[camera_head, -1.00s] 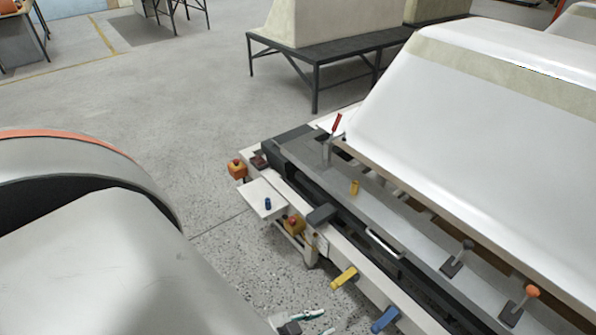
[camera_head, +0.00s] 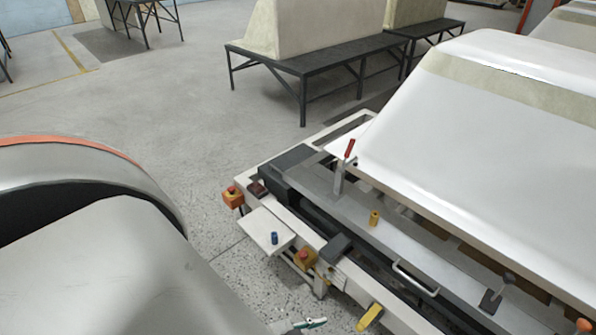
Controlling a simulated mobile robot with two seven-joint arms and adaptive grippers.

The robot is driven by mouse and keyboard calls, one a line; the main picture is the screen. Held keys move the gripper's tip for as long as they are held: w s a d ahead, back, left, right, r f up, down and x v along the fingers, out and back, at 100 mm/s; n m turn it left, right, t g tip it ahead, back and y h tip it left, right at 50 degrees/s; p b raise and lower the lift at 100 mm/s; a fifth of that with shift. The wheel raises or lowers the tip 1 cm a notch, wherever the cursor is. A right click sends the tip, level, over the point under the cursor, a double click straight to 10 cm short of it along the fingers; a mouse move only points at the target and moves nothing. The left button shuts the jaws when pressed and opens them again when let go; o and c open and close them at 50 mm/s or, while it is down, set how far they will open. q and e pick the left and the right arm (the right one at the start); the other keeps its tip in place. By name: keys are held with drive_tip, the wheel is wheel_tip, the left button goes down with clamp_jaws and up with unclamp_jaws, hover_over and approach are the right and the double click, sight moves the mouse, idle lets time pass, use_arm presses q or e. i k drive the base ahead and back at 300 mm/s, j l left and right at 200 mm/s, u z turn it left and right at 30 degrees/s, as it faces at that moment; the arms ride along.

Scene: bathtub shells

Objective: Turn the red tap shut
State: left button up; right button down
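No red tap is plainly in view. A red-handled lever (camera_head: 349,151) stands upright on a grey post at the far end of the machine's rail; I cannot tell whether it is a tap. A yellow lever handle (camera_head: 370,316) shows on the machine's near side, at the bottom edge. A gripper tip (camera_head: 312,323), with teal and white parts, just enters at the bottom edge beside the machine. It seems to belong to my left arm, whose large grey link fills the lower left. Its opening is cut off. It touches nothing visible. My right gripper is out of view.
The white bathtub shell (camera_head: 480,130) lies over the machine at right. Red-topped buttons on orange boxes (camera_head: 232,198) (camera_head: 304,259), a small white shelf (camera_head: 258,236) and a metal handle (camera_head: 415,280) line the near side. Speckled floor lies clear at left; a black table (camera_head: 330,60) stands behind.

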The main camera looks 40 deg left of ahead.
sight(303, 255)
drive_tip(key=j, duration=1.7)
